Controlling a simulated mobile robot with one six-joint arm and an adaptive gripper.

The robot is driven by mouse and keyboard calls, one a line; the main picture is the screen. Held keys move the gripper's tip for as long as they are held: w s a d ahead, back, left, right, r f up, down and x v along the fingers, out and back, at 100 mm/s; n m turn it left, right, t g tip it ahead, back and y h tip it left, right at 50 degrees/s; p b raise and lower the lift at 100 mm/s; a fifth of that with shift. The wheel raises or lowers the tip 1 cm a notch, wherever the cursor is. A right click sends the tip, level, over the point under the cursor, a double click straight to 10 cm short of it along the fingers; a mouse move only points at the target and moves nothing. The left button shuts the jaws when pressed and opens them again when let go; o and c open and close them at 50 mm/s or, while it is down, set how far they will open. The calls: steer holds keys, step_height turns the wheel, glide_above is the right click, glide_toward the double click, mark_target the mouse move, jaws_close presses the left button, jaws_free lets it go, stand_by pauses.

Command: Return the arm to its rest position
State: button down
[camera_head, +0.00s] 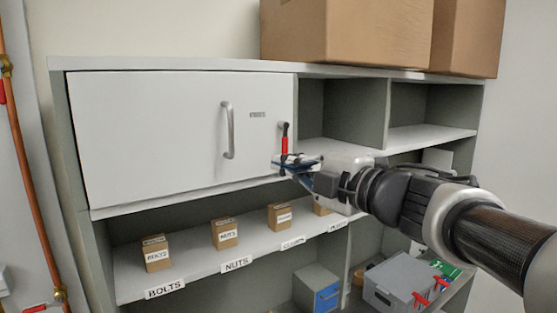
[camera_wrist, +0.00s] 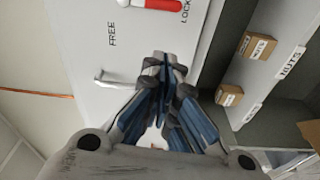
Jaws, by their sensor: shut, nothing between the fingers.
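My gripper (camera_head: 290,164) is in front of the right edge of the white cabinet door in the head view, close to the red-handled latch (camera_head: 285,142). My arm reaches in from the right. In the wrist view my gripper (camera_wrist: 165,68) has its blue-grey fingers together, with nothing held. The white door (camera_head: 160,140) appears closed, with a grey bar handle (camera_head: 228,130). The latch's red handle (camera_wrist: 160,4) shows at the top of the wrist view, near the words FREE and LOCK. In the head view the handle stands roughly upright.
Small labelled boxes, among them the bolts box (camera_head: 156,254) and the nuts box (camera_head: 225,234), stand on the shelf below the door. Large cardboard boxes (camera_head: 345,32) sit on top. A grey case (camera_head: 398,282) is at lower right. Copper pipe (camera_head: 30,170) runs along the left wall.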

steer(key=s+d+f+m+t+h+b, duration=0.1)
steer(key=s+d+f+m+h+b, duration=0.25)
steer(key=d+f+m+h, duration=0.4)
steer(key=s+d+f+m+t+h+b, duration=0.1)
steer(key=s+d+f+m+h+b, duration=0.25)
steer(key=d+f+m+h, duration=0.4)
steer(key=s+d+f+m+g+b, duration=0.1)
steer(key=s+f+m+g+b, duration=0.15)
steer(key=s+f+m, duration=0.4)
steer(key=s+d+f+m+g+b, duration=0.1)
steer(key=s+f+g+b, duration=0.15)
steer(key=f, duration=0.75)
steer(key=s+a+f+m+g+y+b, duration=0.1)
steer(key=s+a+f+g, duration=0.1)
steer(key=s+f, duration=0.4)
steer(key=s+a+f+m+g+y+b, duration=0.1)
steer(key=s+a+f+g, duration=0.1)
steer(key=s+f, duration=0.4)
steer(key=shift+s+a+f+g+y, duration=0.15)
steer(key=shift+s+a+g+y, duration=0.25)
steer(key=shift+s+g, duration=0.4)
steer(key=shift+w+m, duration=0.1)
steer(key=shift+m, duration=0.15)
